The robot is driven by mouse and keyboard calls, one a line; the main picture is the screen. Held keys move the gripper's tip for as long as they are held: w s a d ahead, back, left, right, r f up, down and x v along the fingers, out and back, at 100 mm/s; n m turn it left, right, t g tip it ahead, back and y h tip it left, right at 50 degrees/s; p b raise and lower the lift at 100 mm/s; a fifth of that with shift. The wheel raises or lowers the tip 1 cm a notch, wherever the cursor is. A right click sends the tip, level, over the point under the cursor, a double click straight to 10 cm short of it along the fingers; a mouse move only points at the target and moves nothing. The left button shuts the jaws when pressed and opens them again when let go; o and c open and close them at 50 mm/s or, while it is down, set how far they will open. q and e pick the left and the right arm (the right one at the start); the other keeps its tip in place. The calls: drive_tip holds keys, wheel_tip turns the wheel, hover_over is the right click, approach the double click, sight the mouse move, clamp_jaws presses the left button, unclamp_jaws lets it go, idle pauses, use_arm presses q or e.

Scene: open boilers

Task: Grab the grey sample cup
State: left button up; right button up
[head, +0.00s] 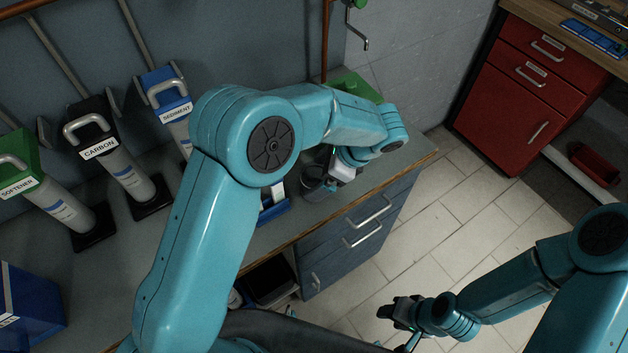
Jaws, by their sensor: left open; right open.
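The grey sample cup (312,190) appears as a dark grey, round vessel on the counter near its front edge, in the middle of the head view. My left gripper (329,179) is open and is right at the cup's right side. Its fingers are partly hidden, and I cannot tell whether they touch the cup or reach around it. My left arm hides part of the counter beside the cup. My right gripper (392,314) is open and empty, over the floor at the lower middle right.
A blue holder (274,211) stands left of the cup. Filter housings labelled softener (50,197), carbon (120,168) and sediment (168,108) stand along the wall. A green object (354,86) lies behind my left forearm. A red cabinet (525,95) stands right. The tiled floor between is clear.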

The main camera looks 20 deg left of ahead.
sight(310, 180)
use_arm(q)
drive_tip(key=p+x, duration=0.1)
drive_tip(key=x, duration=0.2)
drive_tip(key=shift+a+f, duration=0.15)
drive_tip(key=shift+a, duration=0.1)
drive_tip(key=shift+a+f, duration=0.1)
drive_tip(key=shift+f, duration=0.1)
drive_tip(key=shift+s, duration=0.1)
drive_tip(key=shift+r, duration=0.1)
drive_tip(key=c, duration=1)
